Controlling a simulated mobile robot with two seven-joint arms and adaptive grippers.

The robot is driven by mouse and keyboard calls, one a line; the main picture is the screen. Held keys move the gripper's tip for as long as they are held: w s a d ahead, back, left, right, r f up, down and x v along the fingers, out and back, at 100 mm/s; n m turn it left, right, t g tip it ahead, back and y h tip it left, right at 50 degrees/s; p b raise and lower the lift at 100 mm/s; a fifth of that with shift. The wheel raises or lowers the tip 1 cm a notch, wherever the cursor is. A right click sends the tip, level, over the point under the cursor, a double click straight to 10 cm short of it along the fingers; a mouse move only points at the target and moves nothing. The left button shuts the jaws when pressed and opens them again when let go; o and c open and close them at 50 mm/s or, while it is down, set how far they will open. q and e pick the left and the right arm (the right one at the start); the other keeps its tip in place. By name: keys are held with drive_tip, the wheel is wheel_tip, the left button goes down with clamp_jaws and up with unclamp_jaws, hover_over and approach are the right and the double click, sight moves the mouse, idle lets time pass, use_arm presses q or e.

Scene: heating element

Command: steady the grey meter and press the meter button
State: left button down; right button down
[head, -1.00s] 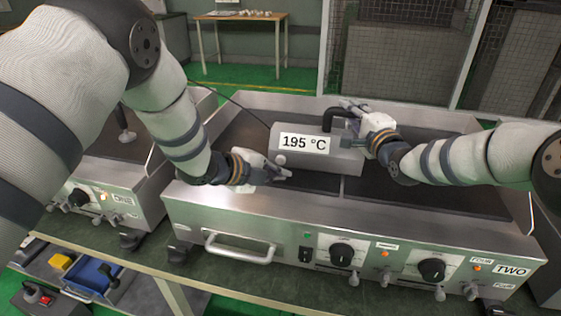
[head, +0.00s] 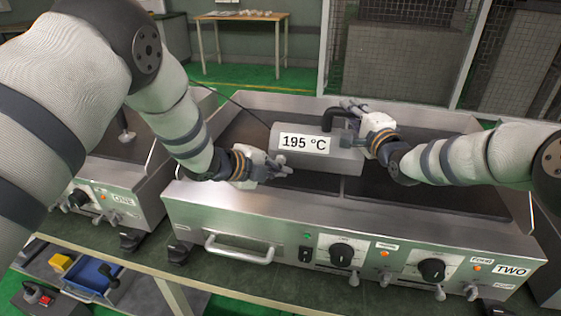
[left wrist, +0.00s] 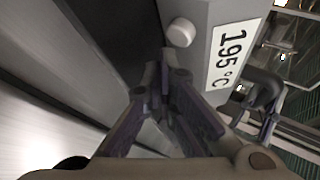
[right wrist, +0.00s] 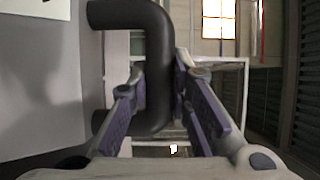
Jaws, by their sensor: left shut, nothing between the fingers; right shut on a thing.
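The grey meter (head: 345,160) sits on the griddle marked TWO, its label reading 195 °C. Its round, pale meter button (head: 281,160) is at the lower left of the label; it also shows in the left wrist view (left wrist: 181,32). My left gripper (head: 287,170) is shut and empty, its tips just beside the button. In the left wrist view the tips (left wrist: 162,75) are a little short of it, apart from it. My right gripper (head: 350,110) is shut on the meter's black handle (right wrist: 158,60), with a finger on each side of it.
The griddle's steel front (head: 230,213) carries a drawer handle (head: 240,250), black knobs (head: 341,254) and small lamps. Griddle ONE (head: 110,200) stands to the left. A thin cable (head: 240,107) runs from the meter to the upper left. Dark plate lies bare in front of the meter.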

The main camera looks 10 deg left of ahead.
use_arm(q)
drive_tip(key=shift+w, duration=0.2)
idle(0.5)
drive_tip(key=shift+w, duration=0.25)
drive_tip(key=shift+w, duration=0.55)
idle(0.8)
drive_tip(key=shift+s, duration=0.95)
drive_tip(key=shift+s, duration=2.55)
